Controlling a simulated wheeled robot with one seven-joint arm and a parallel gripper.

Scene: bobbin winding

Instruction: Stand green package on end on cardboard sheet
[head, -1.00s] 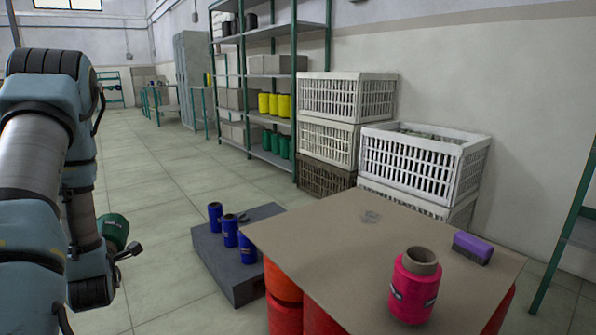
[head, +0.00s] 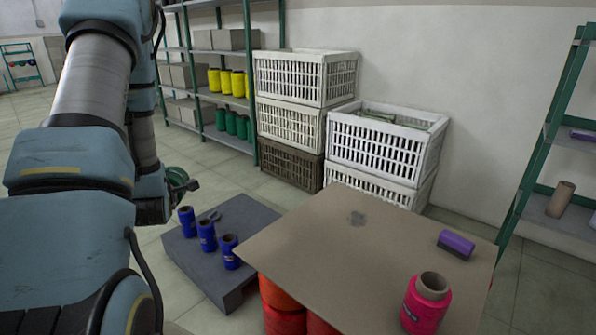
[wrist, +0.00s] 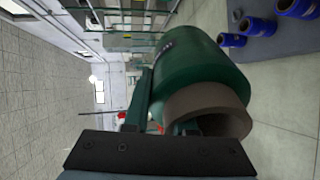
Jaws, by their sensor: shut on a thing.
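My gripper (head: 188,188) is shut on the green package (head: 175,177), left of the cardboard sheet and above the floor. The cardboard sheet (head: 330,240) lies flat on a stack of red and orange packages. A pink package (head: 425,308) stands on end at its front right. A purple brush-like object (head: 456,244) lies near its right edge.
A low grey platform (head: 225,250) with several blue packages (head: 207,236) stands between my gripper and the sheet. White crates (head: 385,150) stand behind the sheet. A green shelf rack (head: 555,150) is at the right. The sheet's middle and left are clear, apart from a dark stain.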

